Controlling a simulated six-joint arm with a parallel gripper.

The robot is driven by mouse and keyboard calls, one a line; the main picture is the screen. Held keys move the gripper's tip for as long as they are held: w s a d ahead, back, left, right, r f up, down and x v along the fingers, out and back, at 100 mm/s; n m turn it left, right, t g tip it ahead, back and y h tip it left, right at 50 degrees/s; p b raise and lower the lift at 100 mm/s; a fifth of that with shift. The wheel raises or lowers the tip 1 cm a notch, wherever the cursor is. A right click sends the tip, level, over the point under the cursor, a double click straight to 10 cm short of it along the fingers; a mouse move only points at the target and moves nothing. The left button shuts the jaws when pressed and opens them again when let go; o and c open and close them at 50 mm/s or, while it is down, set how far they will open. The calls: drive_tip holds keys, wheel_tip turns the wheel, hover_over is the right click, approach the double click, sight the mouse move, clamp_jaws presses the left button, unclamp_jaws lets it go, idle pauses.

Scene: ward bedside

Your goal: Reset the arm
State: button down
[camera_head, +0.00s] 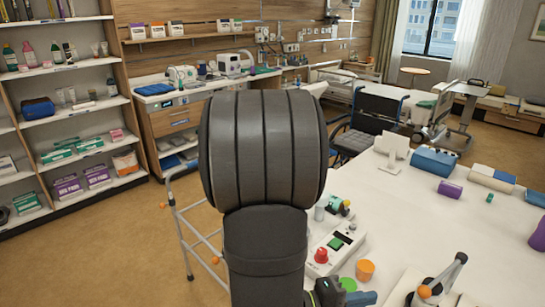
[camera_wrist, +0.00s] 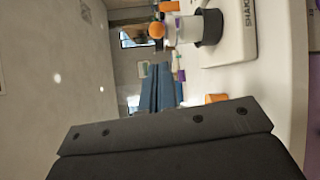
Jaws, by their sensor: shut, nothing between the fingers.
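My gripper (camera_wrist: 160,68) shows in the wrist view as two blue fingers lying side by side, shut with nothing between them. In the head view part of my gripper (camera_head: 358,298) shows at the bottom edge, low by the near left edge of the white table (camera_head: 410,205). My dark arm fills the middle of the head view and hides what lies behind it. The fingertips point past the tabletop items in the wrist view, and no contact with them shows.
Close by stand a control box with a red knob (camera_head: 322,256), an orange cup (camera_head: 364,270) and a green round item (camera_head: 348,284). A white shaker (camera_wrist: 240,40) shows in the wrist view. A walker frame (camera_head: 187,235) stands left. A wheelchair (camera_head: 372,120) stands behind the table.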

drive_tip(key=w+d, duration=0.1)
drive_tip(key=d, duration=0.7)
drive_tip(key=shift+d+f, duration=0.25)
drive_tip(key=shift+d, duration=0.15)
